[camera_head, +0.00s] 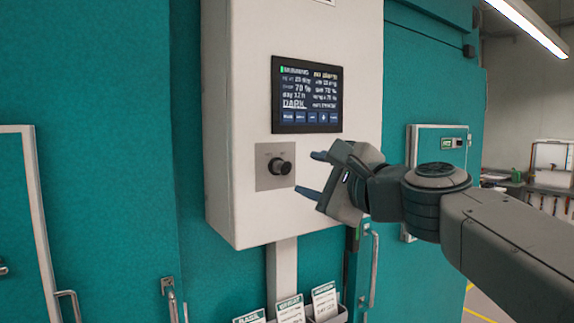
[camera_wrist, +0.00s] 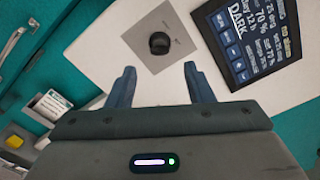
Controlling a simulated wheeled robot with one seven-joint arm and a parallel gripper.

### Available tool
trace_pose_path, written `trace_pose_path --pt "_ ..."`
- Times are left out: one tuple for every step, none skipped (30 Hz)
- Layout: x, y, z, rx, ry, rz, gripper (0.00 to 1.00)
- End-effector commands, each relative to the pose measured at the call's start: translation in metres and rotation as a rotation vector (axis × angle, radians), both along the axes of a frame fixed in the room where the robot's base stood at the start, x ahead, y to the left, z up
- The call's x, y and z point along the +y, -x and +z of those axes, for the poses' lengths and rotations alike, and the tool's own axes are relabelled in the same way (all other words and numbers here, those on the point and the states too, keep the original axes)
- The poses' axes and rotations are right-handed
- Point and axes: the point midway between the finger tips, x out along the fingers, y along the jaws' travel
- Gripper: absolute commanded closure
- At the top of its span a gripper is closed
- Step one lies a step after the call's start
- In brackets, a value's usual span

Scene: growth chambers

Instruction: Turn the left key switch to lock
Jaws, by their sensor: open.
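The key switch (camera_head: 280,166) is a round black knob on a square grey plate (camera_head: 262,180), low on the front of the white control box (camera_head: 235,100). In the wrist view the knob (camera_wrist: 160,43) lies beyond and between my fingertips. My gripper (camera_head: 314,174) is open and empty, its blue fingers (camera_wrist: 158,77) pointing at the knob from the right, a short gap away. Nothing is between the jaws. The knob's lettering is too small to read.
A display screen (camera_head: 306,97) sits just above the knob, close to my upper finger. Labelled card holders (camera_head: 290,308) hang below the box. Teal chamber doors with metal handles (camera_head: 373,268) stand on both sides. The space in front of the knob is clear.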

Motion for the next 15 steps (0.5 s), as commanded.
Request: trace_pose_path --pt "0.007 -0.009 0.0 0.004 0.001 0.003 0.53" --pt "0.011 -0.014 0.001 0.003 0.002 0.003 0.53" --pt "0.015 -0.021 0.0 0.004 0.002 0.003 0.53" --pt "0.018 -0.026 0.0 0.003 0.002 0.002 0.53" --pt "0.022 -0.031 0.0 0.003 0.003 0.003 0.53" --pt "0.025 -0.036 0.001 0.002 0.002 0.003 0.53" --pt "0.028 -0.041 0.0 0.003 0.003 0.003 0.53" --pt "0.031 -0.045 0.0 0.002 0.003 0.002 0.53" --pt "0.034 -0.05 0.0 0.002 0.003 0.002 0.53" --pt "0.037 -0.053 0.0 0.002 0.003 0.002 0.53" --pt "0.039 -0.056 0.0 0.002 0.004 0.002 0.53" --pt "0.041 -0.06 0.0 0.002 0.003 0.002 0.53" --pt "0.043 -0.063 0.0 0.002 0.002 0.002 0.53" --pt "0.044 -0.065 0.0 0.002 0.002 0.002 0.53" --pt "0.046 -0.067 0.0 0.0 0.003 0.001 0.53"
